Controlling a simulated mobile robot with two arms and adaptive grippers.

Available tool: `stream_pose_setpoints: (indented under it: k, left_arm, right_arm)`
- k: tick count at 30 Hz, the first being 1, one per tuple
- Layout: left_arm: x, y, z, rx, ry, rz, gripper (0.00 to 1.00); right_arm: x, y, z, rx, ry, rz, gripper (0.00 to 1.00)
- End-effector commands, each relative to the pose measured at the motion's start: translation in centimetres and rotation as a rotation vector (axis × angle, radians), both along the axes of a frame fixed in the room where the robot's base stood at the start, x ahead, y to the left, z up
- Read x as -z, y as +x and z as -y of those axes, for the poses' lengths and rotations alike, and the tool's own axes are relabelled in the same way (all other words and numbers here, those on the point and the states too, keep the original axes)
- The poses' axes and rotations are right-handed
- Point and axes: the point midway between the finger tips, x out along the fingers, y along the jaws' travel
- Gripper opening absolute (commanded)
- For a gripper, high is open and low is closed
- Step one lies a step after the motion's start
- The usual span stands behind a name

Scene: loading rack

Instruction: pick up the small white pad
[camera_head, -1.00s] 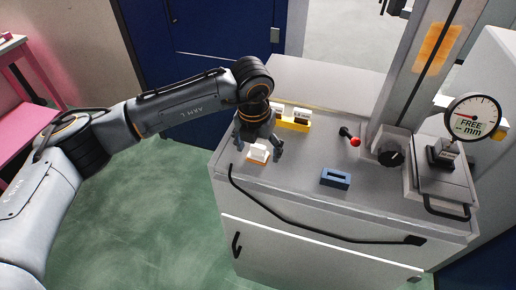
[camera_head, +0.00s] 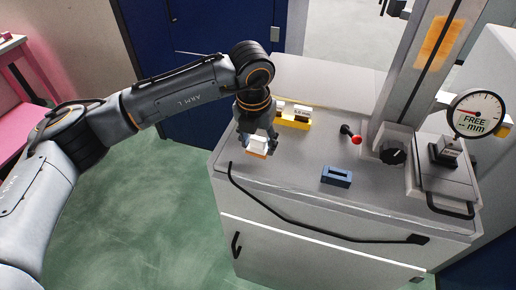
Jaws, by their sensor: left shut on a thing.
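The small white pad (camera_head: 257,144) is at the left of the grey cabinet top, with an orange part (camera_head: 256,154) at its lower edge. My left gripper (camera_head: 258,146) reaches down over it from behind, its fingers on either side, shut on the pad. I cannot tell whether the pad is clear of the orange part below it. My right gripper does not show.
A yellow holder (camera_head: 295,123) with white blocks stands just right of my left gripper. A blue slotted block (camera_head: 336,176), a red-tipped lever (camera_head: 353,138), a black knob (camera_head: 393,152) and a dial gauge (camera_head: 475,114) are further right. The front middle of the cabinet top (camera_head: 285,175) is clear.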

Motion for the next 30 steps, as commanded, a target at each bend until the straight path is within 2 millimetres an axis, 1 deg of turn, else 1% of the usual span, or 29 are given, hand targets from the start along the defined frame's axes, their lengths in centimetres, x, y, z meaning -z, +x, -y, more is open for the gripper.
stream_pose_setpoints:
  k: [1, 2, 3, 5, 9, 12, 15, 19, 24, 30]
  left_arm:
    - [-0.5, 0.2, 0.1, 0.0, -0.003, 0.008, 0.15]
    - [-1.1, 0.0, 0.1, 0.002, -0.003, 0.008, 0.15]
    - [-2.1, -0.8, 0.1, 0.004, -0.004, 0.008, 0.15]
    - [-3.4, -2.1, -0.1, 0.005, -0.003, 0.009, 0.15]
    - [-6.8, -4.9, -0.2, 0.005, -0.003, 0.01, 0.15]
    - [-7.8, -7.6, -0.4, 0.006, 0.0, 0.008, 0.15]
    - [-8.9, -9.9, -0.6, 0.006, 0.0, 0.008, 0.15]
    - [-10.1, -12.1, -0.7, 0.003, -0.001, 0.005, 0.15]
    - [-11.0, -13.6, -0.8, 0.001, -0.001, 0.003, 0.15]
    - [-11.2, -14.0, -0.8, -0.001, -0.001, 0.002, 0.15]
  right_arm:
    - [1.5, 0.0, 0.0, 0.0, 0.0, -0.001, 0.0]
    - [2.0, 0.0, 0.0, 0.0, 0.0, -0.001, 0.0]
    - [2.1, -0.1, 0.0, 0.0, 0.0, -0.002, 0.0]
    - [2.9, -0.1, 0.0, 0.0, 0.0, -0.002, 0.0]
    - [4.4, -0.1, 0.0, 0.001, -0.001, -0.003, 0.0]
    - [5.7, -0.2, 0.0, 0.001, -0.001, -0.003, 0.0]
    - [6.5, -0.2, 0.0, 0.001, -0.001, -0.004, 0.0]
    - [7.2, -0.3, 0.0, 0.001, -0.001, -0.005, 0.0]
    - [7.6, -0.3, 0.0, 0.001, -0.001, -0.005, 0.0]
    - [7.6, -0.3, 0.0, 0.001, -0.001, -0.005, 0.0]
